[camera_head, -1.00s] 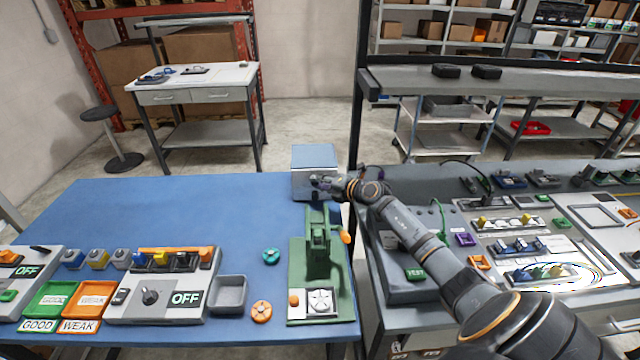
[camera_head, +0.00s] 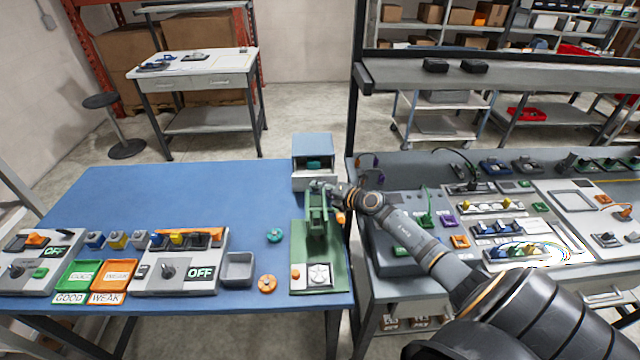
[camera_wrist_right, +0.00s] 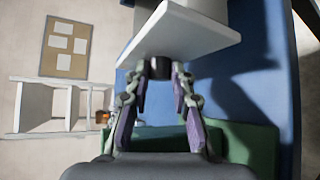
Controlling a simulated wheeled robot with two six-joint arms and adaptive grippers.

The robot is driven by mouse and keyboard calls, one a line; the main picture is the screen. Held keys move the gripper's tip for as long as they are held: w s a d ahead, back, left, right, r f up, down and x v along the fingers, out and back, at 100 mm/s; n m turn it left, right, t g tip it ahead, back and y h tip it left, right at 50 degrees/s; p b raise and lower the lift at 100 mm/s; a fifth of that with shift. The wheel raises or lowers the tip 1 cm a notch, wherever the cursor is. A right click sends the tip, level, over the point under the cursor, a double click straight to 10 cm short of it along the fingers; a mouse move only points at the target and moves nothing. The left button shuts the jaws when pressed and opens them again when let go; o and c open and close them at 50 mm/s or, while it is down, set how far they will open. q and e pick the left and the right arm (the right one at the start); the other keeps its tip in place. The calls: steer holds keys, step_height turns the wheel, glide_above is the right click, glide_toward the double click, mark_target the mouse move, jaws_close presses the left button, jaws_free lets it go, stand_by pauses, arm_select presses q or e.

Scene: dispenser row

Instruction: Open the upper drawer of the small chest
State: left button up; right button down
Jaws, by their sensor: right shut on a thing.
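The small chest (camera_head: 313,145) stands at the back right corner of the blue table. Its upper drawer (camera_head: 299,184) is pulled out toward me, and a teal thing (camera_head: 314,164) shows inside. My right gripper (camera_head: 322,187) is at the drawer's front, behind the green press. In the right wrist view, the two fingers (camera_wrist_right: 161,76) are shut on a dark knob (camera_wrist_right: 162,66) on the pale drawer front (camera_wrist_right: 190,32). The fingers partly hide the knob. My left gripper is not in view.
The green press (camera_head: 318,240) stands just in front of the chest. A teal round part (camera_head: 275,236), an orange round part (camera_head: 267,284) and a grey bin (camera_head: 237,268) lie to its left. The blue table's back left is clear.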

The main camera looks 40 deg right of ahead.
steer(key=shift+d, duration=0.1)
steer(key=c, duration=1.1)
jaws_free()
steer(key=shift+c, duration=0.2)
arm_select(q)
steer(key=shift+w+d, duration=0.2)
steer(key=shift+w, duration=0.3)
arm_select(e)
steer(key=v, duration=0.7)
steer(key=shift+s, duration=0.2)
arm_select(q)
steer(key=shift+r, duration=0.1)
arm_select(e)
steer(key=shift+r, duration=0.15)
